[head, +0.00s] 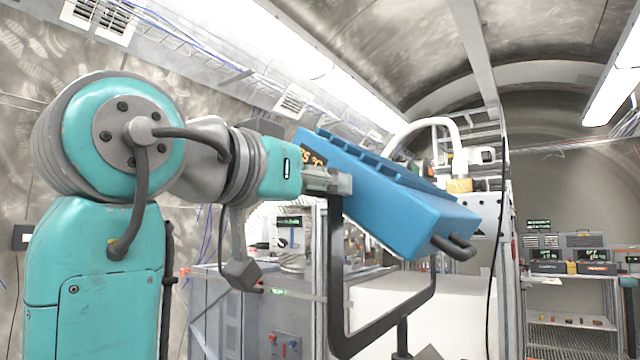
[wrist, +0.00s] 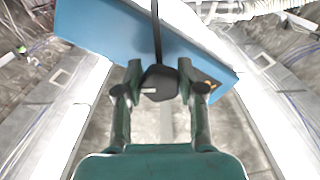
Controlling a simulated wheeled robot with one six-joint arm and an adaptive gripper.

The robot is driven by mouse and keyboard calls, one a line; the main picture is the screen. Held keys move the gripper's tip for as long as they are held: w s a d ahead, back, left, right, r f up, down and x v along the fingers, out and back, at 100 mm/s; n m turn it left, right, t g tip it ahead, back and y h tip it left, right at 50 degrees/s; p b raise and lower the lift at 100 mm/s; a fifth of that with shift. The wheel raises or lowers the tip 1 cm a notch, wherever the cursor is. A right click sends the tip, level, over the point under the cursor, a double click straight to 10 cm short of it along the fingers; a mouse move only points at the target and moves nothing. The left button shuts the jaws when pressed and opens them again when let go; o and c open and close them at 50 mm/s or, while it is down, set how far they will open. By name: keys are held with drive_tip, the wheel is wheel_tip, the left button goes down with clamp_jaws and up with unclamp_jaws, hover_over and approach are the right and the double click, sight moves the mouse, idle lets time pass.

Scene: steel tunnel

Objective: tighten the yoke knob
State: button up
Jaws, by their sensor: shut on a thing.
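A blue box-shaped unit (head: 385,190) hangs tilted in a dark U-shaped yoke (head: 337,290), its right end lower. Its lit display is partly hidden behind my arm. My gripper (head: 328,181) reaches in from the left to the top of the yoke's near arm, at the unit's side. In the wrist view the black yoke knob (wrist: 159,84) sits between the two fingers of my gripper (wrist: 159,76), which are shut on it. The yoke's arm shows edge-on as a dark bar behind the knob, with the blue unit beyond. The gripper hides the knob in the head view.
A black handle (head: 454,247) juts from the unit's lower right end. A white curved pipe (head: 428,124) stands behind it. Grey cabinets (head: 225,310) stand behind the yoke at left. A shelf rack (head: 572,320) with instruments is far off at right.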

drive_tip(key=shift+m, duration=1.7)
drive_tip(key=o, duration=1.2)
drive_tip(key=shift+c, duration=0.2)
drive_tip(key=shift+a, duration=0.1)
drive_tip(key=v, duration=1.2)
